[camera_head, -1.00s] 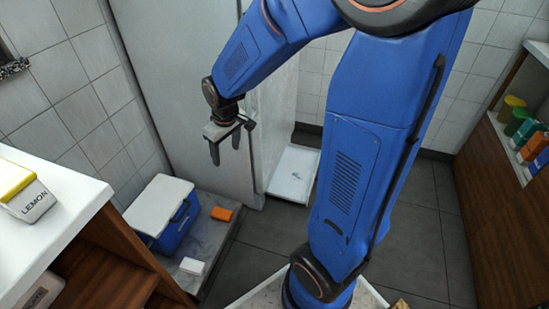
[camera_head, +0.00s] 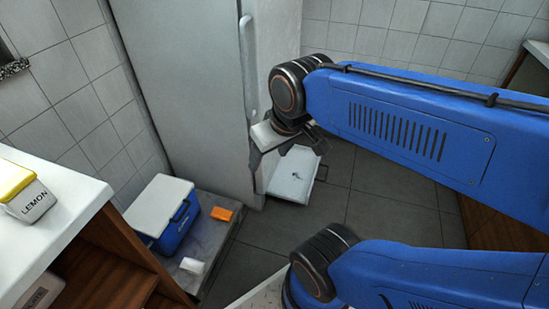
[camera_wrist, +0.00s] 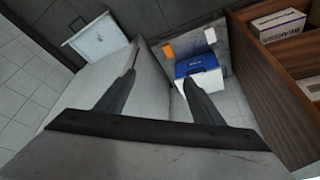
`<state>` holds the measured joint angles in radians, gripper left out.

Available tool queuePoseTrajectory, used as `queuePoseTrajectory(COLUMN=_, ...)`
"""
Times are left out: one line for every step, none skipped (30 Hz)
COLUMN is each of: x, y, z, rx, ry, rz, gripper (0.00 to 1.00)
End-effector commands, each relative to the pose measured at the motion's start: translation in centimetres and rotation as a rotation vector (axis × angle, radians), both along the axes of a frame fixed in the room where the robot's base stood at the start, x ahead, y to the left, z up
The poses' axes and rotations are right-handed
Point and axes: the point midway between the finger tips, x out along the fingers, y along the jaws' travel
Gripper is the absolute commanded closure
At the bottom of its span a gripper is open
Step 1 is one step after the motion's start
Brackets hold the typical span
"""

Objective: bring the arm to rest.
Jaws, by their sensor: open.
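My gripper (camera_head: 286,158) is open and empty. It hangs in front of the grey fridge-like cabinet (camera_head: 185,90), near its handle. In the wrist view its two fingers (camera_wrist: 158,80) stand apart with nothing between them. My blue arm is folded across the right side of the head view, the upper link nearly level. It hides part of the floor and the right-hand shelf.
A blue cooler with a white lid (camera_head: 160,208), an orange block (camera_head: 221,214) and a white block (camera_head: 192,265) sit on a grey slab at left. A white tray (camera_head: 293,178) lies on the floor. A white counter (camera_head: 70,220) holds a lemon container (camera_head: 28,195).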

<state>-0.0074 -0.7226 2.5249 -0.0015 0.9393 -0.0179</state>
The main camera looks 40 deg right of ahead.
Motion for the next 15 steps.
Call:
queuePoseTrajectory(x=-0.7, y=-0.1, z=0.1, rx=0.002, ry=-0.007, rz=-0.007, gripper=0.38)
queuePoseTrajectory(x=-1.0, y=-0.1, z=0.2, rx=0.004, ry=-0.009, rz=-0.010, gripper=0.38)
queuePoseTrajectory(x=-1.3, y=-0.1, z=0.2, rx=0.004, ry=-0.010, rz=-0.015, gripper=0.38)
queuePoseTrajectory(x=-1.5, y=-0.1, z=0.2, rx=0.005, ry=-0.012, rz=-0.017, gripper=0.38)
queuePoseTrajectory(x=-1.6, y=-0.1, z=0.2, rx=0.006, ry=-0.013, rz=-0.019, gripper=0.38)
queuePoseTrajectory(x=-1.8, y=-0.1, z=0.2, rx=0.007, ry=-0.014, rz=-0.021, gripper=0.38)
queuePoseTrajectory(x=-1.8, y=-0.1, z=0.2, rx=0.007, ry=-0.015, rz=-0.022, gripper=0.38)
queuePoseTrajectory(x=-1.8, y=-0.1, z=0.2, rx=0.007, ry=-0.015, rz=-0.022, gripper=0.38)
queuePoseTrajectory(x=-1.8, y=-0.1, z=0.2, rx=0.007, ry=-0.014, rz=-0.022, gripper=0.38)
queuePoseTrajectory(x=-1.8, y=-0.1, z=0.2, rx=0.007, ry=-0.014, rz=-0.022, gripper=0.38)
queuePoseTrajectory(x=-1.8, y=-0.1, z=0.2, rx=0.007, ry=-0.014, rz=-0.022, gripper=0.38)
queuePoseTrajectory(x=-1.8, y=-0.1, z=0.2, rx=0.007, ry=-0.014, rz=-0.022, gripper=0.38)
queuePoseTrajectory(x=-1.8, y=-0.1, z=0.2, rx=0.007, ry=-0.014, rz=-0.022, gripper=0.38)
queuePoseTrajectory(x=-1.8, y=-0.1, z=0.2, rx=0.007, ry=-0.014, rz=-0.022, gripper=0.38)
queuePoseTrajectory(x=-1.8, y=-0.1, z=0.2, rx=0.007, ry=-0.014, rz=-0.022, gripper=0.38)
